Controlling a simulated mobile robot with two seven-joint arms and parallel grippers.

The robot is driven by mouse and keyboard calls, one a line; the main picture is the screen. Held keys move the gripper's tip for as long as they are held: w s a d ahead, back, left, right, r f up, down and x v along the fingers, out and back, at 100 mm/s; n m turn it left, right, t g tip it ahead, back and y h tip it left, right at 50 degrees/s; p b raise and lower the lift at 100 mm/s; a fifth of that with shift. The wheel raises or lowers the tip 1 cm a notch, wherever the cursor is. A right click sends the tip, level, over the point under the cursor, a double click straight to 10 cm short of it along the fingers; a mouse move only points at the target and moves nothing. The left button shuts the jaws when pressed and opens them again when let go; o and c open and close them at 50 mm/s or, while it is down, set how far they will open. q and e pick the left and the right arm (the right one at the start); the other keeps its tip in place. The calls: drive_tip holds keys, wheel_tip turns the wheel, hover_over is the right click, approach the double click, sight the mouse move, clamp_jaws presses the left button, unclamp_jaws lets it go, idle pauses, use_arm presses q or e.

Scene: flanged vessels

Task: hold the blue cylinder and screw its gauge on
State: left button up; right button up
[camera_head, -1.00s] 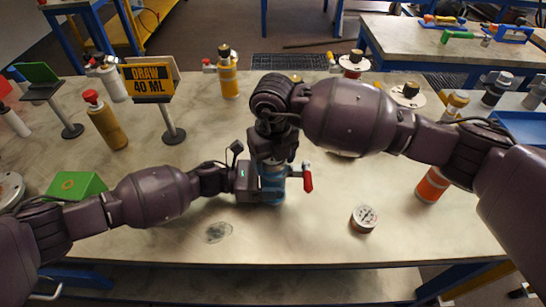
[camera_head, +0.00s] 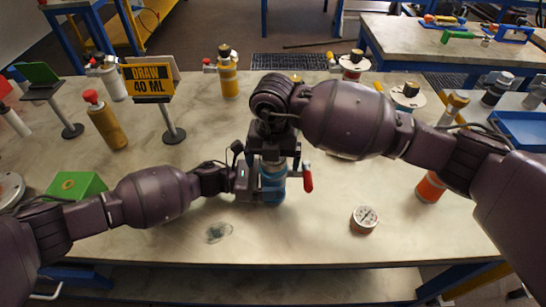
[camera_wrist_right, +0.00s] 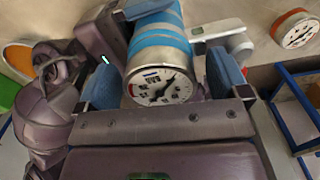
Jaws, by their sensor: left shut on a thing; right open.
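The blue cylinder (camera_head: 272,190) stands upright at the front middle of the table, its red-handled valve (camera_head: 307,179) on the right. My left gripper (camera_head: 258,182) is shut on its body from the left. In the right wrist view the blue-banded cylinder (camera_wrist_right: 160,42) carries a round white-dialled gauge (camera_wrist_right: 160,88) at its end; whether it is fully threaded cannot be told. My right gripper (camera_wrist_right: 165,85) is open, its blue-padded fingers on either side of the gauge with gaps. In the head view the right gripper (camera_head: 272,155) is above the cylinder and hides that gauge.
Another gauge (camera_head: 364,219) lies face up on the table to the right. An orange cylinder (camera_head: 430,187) stands beyond it, behind my right arm.

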drive_tip(key=shift+r, duration=2.25)
drive_tip(key=shift+c, duration=0.4)
